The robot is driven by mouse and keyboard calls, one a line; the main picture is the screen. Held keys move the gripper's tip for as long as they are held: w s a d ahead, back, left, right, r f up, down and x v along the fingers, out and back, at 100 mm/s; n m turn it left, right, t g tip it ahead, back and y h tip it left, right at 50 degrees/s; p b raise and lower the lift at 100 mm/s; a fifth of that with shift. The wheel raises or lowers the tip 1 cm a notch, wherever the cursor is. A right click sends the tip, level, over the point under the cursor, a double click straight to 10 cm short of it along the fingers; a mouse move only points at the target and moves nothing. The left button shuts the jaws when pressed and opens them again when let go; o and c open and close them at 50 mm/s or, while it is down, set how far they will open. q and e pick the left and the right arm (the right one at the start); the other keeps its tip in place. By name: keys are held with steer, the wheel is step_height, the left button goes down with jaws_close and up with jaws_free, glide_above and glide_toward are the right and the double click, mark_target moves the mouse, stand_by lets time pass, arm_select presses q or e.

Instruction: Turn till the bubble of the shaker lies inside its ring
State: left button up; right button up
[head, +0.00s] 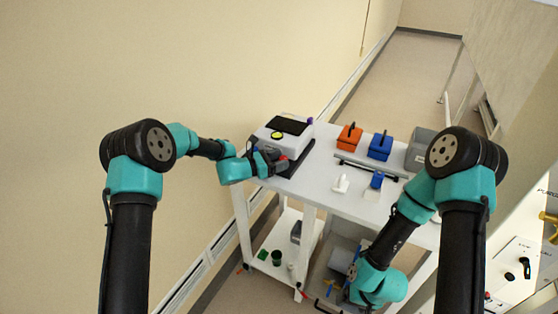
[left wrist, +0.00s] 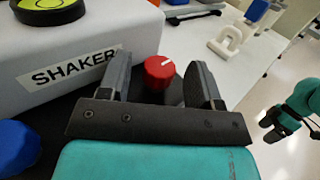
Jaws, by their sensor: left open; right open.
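The shaker (head: 297,127) is a white box with a dark top at the left end of the white table. Its yellow-green round level (head: 277,135) is small in the head view. The left wrist view shows the level (left wrist: 42,5) cut off by the top edge, so I cannot tell where the bubble lies. A red knob (left wrist: 159,72) with a white mark stands beside the SHAKER label. A blue knob (left wrist: 18,146) shows at lower left. My left gripper (left wrist: 160,88) is open, its fingers on both sides of the red knob. My right gripper (head: 350,272) is open and empty, low beside the table.
An orange box (head: 349,137) and a blue box (head: 380,147) stand at the table's back. A white piece (head: 341,184) and a blue-topped piece (head: 375,181) stand nearer the front. A lower shelf (head: 283,243) holds small items. The wall is close on the left.

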arm_select(q)
steer(key=c, duration=0.9)
steer(key=shift+c, duration=0.2)
steer(key=shift+s+n+t+y, duration=0.1)
steer(key=shift+n+t+y, duration=0.4)
steer(key=shift+t, duration=0.4)
steer(key=n+t+y, duration=0.2)
steer(key=t, duration=0.1)
steer(key=n+t+y, duration=0.1)
steer(key=shift+s+d+n, duration=0.2)
steer(key=shift+s+n, duration=0.05)
steer(key=shift+n, duration=0.15)
steer(key=shift+d+n+t+y, duration=0.2)
steer(key=shift+n+t+y, duration=1.25)
steer(key=shift+y, duration=0.75)
